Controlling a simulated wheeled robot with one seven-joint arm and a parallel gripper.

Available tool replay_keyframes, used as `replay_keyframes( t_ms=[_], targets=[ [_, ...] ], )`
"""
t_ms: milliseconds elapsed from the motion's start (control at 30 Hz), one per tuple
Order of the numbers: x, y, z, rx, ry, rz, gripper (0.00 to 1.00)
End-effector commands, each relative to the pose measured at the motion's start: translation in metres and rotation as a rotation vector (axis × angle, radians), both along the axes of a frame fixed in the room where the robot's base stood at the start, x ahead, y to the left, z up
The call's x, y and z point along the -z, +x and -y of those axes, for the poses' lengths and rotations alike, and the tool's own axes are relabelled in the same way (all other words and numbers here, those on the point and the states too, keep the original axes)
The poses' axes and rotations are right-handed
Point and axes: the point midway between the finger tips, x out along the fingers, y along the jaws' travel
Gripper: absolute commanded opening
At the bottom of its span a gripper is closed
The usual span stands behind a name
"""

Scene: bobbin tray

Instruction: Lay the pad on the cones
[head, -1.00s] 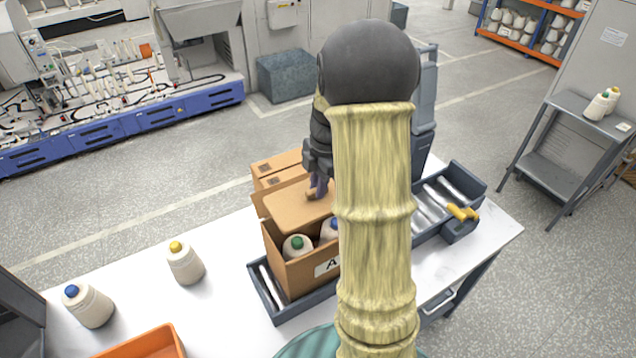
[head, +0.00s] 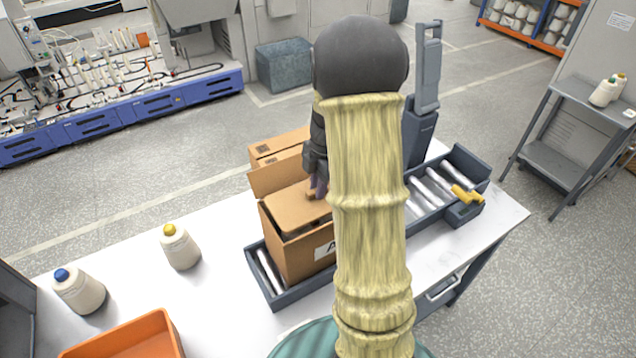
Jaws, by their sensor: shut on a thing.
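The pad (head: 292,209) is a flat brown cardboard sheet. It lies level at the mouth of the open cardboard box (head: 296,258), and I cannot tell whether it touches the cones. The cones in the box are hidden under it. My gripper (head: 314,192) is shut on the pad at its right part, partly hidden behind my arm. The box stands on a dark roller tray (head: 262,286) and bears a white label, partly covered by my arm.
A cone with a yellow tip (head: 180,248) and one with a blue tip (head: 80,290) stand on the white table (head: 215,300). An orange bin (head: 140,335) is at the front left. Yellow-handled tool (head: 466,195) lies at the tray's right end. The table's right front is clear.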

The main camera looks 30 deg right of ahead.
Motion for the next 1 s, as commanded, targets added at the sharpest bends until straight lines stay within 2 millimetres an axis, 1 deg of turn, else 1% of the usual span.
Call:
replay_keyframes(
  t_ms=[33, 400, 500, 633, 933, 967, 1000],
  targets=[
    [0.008, 0.000, 0.000, 0.001, 0.000, 0.000, 0.00],
    [0.037, 0.000, 0.000, 0.001, 0.000, 0.000, 0.00],
    [0.042, 0.000, 0.000, 0.001, 0.000, 0.001, 0.00],
    [0.045, 0.000, 0.001, 0.002, 0.000, 0.001, 0.00],
    [0.045, 0.000, 0.000, 0.001, 0.000, 0.000, 0.00],
    [0.045, 0.000, 0.000, 0.001, 0.000, 0.000, 0.21],
    [0.045, 0.000, 0.000, 0.001, 0.000, 0.000, 0.29]
  ],
)
